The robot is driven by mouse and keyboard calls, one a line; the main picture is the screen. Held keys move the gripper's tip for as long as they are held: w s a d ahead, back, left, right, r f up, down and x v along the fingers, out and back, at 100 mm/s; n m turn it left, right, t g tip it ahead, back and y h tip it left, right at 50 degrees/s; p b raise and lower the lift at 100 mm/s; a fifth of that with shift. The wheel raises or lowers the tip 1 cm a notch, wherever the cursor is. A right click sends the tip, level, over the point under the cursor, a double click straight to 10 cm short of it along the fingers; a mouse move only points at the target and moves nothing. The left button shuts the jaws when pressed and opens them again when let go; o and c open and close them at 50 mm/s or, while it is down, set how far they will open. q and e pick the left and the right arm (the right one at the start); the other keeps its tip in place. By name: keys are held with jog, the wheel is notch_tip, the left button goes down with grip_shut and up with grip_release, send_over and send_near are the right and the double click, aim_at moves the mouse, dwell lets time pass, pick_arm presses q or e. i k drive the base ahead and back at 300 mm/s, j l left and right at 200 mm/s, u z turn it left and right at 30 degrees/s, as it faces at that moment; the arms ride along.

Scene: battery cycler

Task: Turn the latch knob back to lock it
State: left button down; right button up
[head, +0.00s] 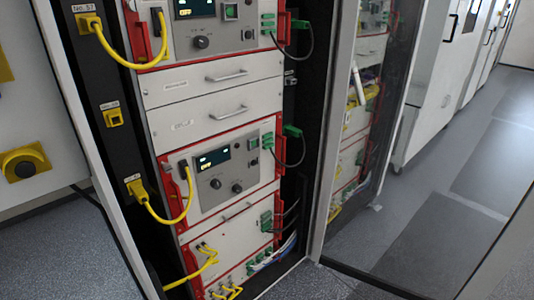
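I cannot make out for certain which part is the latch knob. A yellow round fitting with a dark centre (23,165) is on the pale panel at the far left. Small black knobs show on the rack units, one on the upper unit (201,42) and two on the lower unit, left (215,183) and right (237,188). A small metal piece (290,78) sits on the dark frame right of the rack. Neither of my grippers is in view.
The red-edged rack stands in an open cabinet with yellow cables (165,217) and black leads (303,155) hanging in front. A large glass door or panel (420,200) stands to the right, with rack equipment showing in it. Grey floor (500,145) is clear at right.

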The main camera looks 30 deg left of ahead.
aim_at(167, 168)
jog(key=u, duration=1.5)
